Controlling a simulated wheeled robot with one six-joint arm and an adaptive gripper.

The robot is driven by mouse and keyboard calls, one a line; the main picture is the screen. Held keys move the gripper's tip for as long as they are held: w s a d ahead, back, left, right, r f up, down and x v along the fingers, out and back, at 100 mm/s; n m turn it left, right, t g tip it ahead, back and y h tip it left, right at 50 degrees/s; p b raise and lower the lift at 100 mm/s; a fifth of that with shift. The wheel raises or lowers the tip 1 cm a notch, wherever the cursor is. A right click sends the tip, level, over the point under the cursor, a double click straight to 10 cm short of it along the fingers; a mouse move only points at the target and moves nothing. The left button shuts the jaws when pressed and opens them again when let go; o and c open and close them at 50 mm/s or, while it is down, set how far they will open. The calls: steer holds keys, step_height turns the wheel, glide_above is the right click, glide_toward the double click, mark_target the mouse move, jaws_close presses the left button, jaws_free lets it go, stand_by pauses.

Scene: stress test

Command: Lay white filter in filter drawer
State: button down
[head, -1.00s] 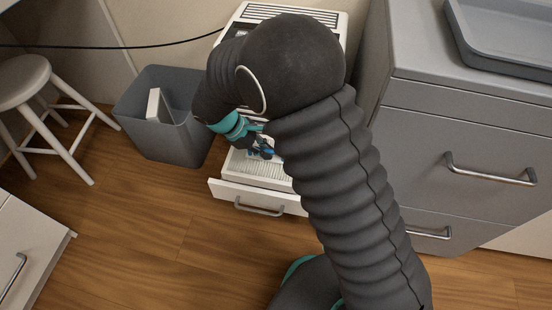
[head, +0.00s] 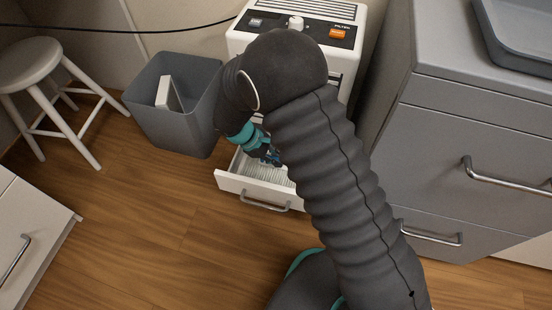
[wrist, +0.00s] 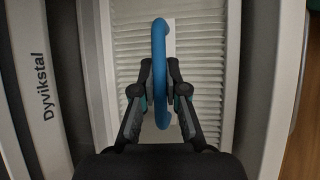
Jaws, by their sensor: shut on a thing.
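The white filter (wrist: 207,100) has a pleated face and a blue loop handle (wrist: 160,40). My gripper (wrist: 160,80) is shut on this blue loop, above the middle of the filter. In the head view the white filter (head: 262,168) lies within the outline of the open filter drawer (head: 236,183), low behind its front. My gripper (head: 272,158) is over it, partly hidden by my arm. The drawer's wall also shows in the wrist view (wrist: 285,90), along the filter's side. Whether the filter touches the drawer floor cannot be told.
The white purifier (head: 350,60) has a knob and an orange button on top. A grey bin (head: 180,135) with a white slab (head: 168,92) in it stands left of the drawer. A grey cabinet (head: 450,130) is at the right, a stool (head: 40,65) at the far left. Floor in front is free.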

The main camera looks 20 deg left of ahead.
steer(key=c, duration=1.2)
jaws_free()
steer(key=p+v, duration=0.1)
steer(key=v, duration=1.1)
steer(key=shift+p, duration=0.35)
